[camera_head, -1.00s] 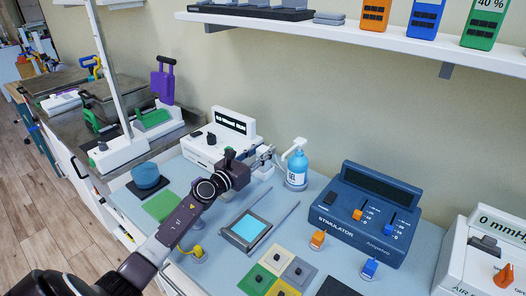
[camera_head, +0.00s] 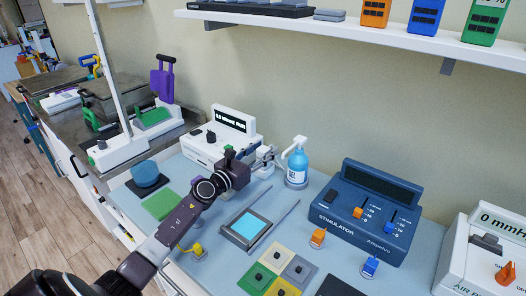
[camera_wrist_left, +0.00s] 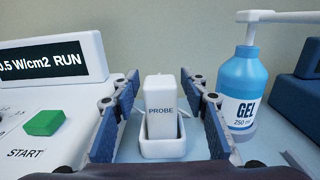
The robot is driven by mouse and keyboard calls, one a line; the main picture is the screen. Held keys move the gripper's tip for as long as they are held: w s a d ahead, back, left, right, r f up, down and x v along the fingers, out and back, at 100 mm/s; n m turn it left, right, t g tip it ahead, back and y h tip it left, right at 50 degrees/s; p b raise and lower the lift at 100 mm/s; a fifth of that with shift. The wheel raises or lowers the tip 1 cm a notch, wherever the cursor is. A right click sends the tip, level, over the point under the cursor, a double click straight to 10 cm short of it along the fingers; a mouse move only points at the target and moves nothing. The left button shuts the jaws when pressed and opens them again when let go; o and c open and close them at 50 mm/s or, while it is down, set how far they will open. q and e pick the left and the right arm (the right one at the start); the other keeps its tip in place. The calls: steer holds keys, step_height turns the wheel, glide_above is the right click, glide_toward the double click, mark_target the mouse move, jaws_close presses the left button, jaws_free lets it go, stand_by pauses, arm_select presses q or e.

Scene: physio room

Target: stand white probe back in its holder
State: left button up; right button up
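The white probe (camera_wrist_left: 160,102), marked PROBE, stands upright in its white holder (camera_wrist_left: 163,148) in the left wrist view. The fingers of my left gripper (camera_wrist_left: 160,115) are spread on either side of the probe, with gaps between them and it. In the head view my left gripper (camera_head: 264,158) reaches in at the right end of the white ultrasound unit. There the gripper and wrist largely hide the probe and holder. My right gripper is not in view.
The white unit (camera_head: 202,147) with a green START button (camera_wrist_left: 44,122) is left of the holder. A blue gel bottle (camera_head: 297,167) stands close on the right. The stimulator (camera_head: 365,215), a grey-framed pad (camera_head: 246,229) and coloured pads (camera_head: 262,278) lie farther right and nearer.

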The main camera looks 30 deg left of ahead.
arm_select(q)
steer(key=shift+o, duration=0.3)
steer(key=shift+s+f, duration=0.1)
steer(key=shift+s, duration=0.25)
steer(key=shift+s+a, duration=0.15)
steer(key=shift+s, duration=1.55)
steer(key=shift+s+a, duration=0.1)
steer(key=shift+s, duration=1.6)
